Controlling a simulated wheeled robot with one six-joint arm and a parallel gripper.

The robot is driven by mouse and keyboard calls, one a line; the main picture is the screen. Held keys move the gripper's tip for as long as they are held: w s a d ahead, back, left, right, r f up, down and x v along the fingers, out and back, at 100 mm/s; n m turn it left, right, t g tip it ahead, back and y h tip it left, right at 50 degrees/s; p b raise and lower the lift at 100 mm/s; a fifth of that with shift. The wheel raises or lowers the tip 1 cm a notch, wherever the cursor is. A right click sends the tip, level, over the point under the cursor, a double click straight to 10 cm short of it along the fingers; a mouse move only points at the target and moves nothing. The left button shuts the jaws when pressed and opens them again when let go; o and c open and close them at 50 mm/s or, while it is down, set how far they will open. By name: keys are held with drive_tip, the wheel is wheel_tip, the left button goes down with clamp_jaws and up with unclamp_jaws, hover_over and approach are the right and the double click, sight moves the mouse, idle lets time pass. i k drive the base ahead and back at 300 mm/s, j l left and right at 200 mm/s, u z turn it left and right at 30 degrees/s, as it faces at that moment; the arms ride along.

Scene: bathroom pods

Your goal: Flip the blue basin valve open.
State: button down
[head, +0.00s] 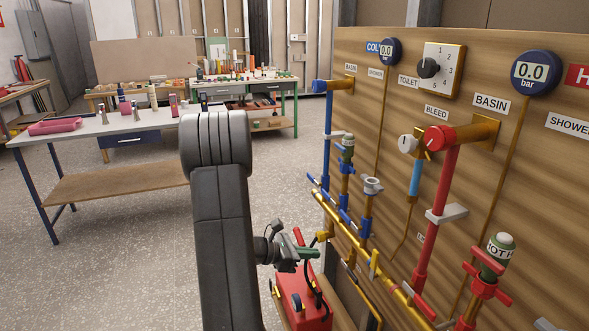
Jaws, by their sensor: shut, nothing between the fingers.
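The pipe board (470,75) stands at the right in the head view. A blue pipe (327,125) runs down its left side, below a small BASIN label (350,68). Small blue levers (345,216) sit low along the brass pipework; which one is the basin valve, and how it is turned, is too small to tell. My gripper (312,253) is shut and empty, low in front of the board's left edge. It is apart from the blue levers, below and left of them. My dark arm hides part of the floor behind.
A red machine (303,302) with a hose stands just below my gripper. Red hot pipework (437,205) and a red-handled valve (487,268) stick out at the right. A white-topped table (100,122) is at the left. Floor between is clear.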

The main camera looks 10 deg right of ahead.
sight(312, 179)
drive_tip(key=i, duration=1.2)
